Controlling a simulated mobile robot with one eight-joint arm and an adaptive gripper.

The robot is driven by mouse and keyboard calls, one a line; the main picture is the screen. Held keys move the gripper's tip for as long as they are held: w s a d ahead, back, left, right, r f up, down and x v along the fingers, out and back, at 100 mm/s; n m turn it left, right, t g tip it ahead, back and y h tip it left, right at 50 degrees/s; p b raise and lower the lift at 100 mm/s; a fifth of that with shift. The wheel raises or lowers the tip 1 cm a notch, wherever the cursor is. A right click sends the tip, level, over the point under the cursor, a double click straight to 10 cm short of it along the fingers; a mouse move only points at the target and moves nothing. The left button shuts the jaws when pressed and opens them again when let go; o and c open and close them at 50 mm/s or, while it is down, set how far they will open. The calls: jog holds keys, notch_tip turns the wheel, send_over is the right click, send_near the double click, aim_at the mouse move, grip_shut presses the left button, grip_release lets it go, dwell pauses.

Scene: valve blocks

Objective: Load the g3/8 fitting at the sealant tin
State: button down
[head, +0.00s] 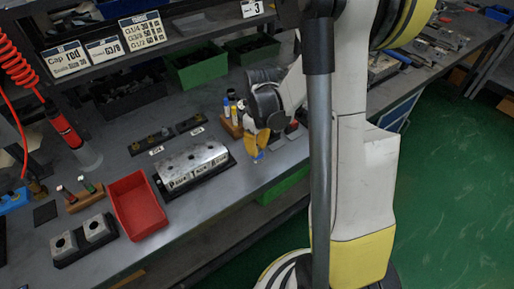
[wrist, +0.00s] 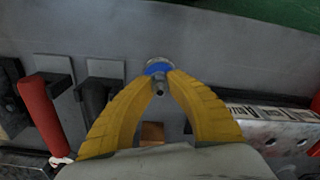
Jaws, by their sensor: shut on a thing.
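My gripper (head: 256,146) hangs over the bench near its front edge, right of the lettered metal block. In the wrist view its yellow fingertips (wrist: 160,76) are closed on a small fitting (wrist: 158,88) with a grey metal stem and a blue band. A bit of blue shows at the fingertips in the head view. I cannot read a size on the fitting. I cannot make out a sealant tin for certain in either view.
The lettered metal block (head: 193,164) sits on a black base. A red bin (head: 138,206) and a two-holed grey block (head: 83,240) stand left of it. Small bottles (head: 231,108) stand in a wooden holder beside my gripper. Bare bench lies along the front edge.

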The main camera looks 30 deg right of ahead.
aim_at(257, 146)
jog(key=shift+r, duration=0.1)
jog(key=shift+r+p, duration=2.6)
jog(key=shift+r, duration=0.85)
jog(key=shift+s+f, duration=0.1)
